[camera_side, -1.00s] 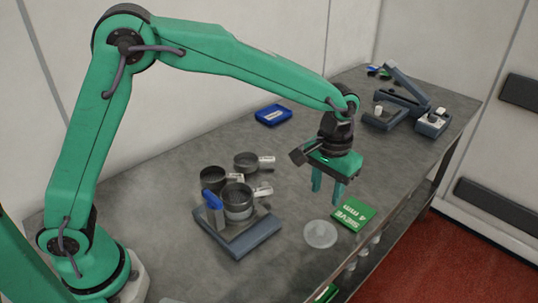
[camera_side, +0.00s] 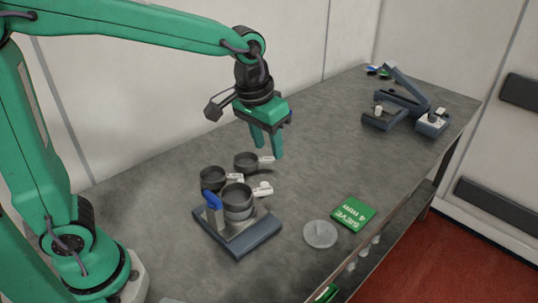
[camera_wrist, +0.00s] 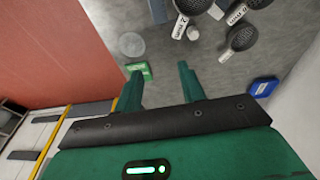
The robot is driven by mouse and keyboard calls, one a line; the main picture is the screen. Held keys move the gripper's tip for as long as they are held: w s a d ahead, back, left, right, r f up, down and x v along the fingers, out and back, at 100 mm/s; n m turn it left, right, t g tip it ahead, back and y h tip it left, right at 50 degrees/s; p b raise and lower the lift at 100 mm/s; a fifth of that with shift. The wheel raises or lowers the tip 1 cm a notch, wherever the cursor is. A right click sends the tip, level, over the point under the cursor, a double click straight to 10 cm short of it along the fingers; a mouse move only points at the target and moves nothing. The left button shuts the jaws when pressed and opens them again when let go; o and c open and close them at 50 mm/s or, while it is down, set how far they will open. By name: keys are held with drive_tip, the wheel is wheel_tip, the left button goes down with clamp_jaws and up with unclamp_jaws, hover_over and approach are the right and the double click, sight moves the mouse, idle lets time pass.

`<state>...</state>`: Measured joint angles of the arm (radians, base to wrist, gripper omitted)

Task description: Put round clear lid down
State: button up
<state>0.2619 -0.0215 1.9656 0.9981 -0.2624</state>
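The round clear lid (camera_side: 320,234) lies flat on the grey bench near its front edge, just left of the green "SIEVE 4 mm" card (camera_side: 352,213). In the wrist view the lid (camera_wrist: 131,44) shows as a pale disc above the green card (camera_wrist: 140,70). My gripper (camera_side: 268,153) is raised above the bench, behind and left of the lid and well apart from it. Its two green fingers (camera_wrist: 160,82) are spread with nothing between them, so it is open and empty.
A dark stand (camera_side: 250,241) with stacked pans and a blue clip (camera_side: 213,201) sits left of the lid. Two dark pans (camera_side: 213,178) (camera_side: 246,162) stand behind it. A blue tray (camera_wrist: 264,88) shows in the wrist view. Grey devices (camera_side: 405,105) are at the far right; the bench between is clear.

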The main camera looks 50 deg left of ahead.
drive_tip(key=s+a+t, duration=0.1)
drive_tip(key=s+a, duration=0.4)
drive_tip(key=s, duration=0.2)
drive_tip(key=s+a+r+t, duration=0.1)
drive_tip(key=s+a+t, duration=0.1)
drive_tip(key=s+a, duration=0.3)
drive_tip(key=s, duration=0.3)
drive_tip(key=shift+y, duration=0.3)
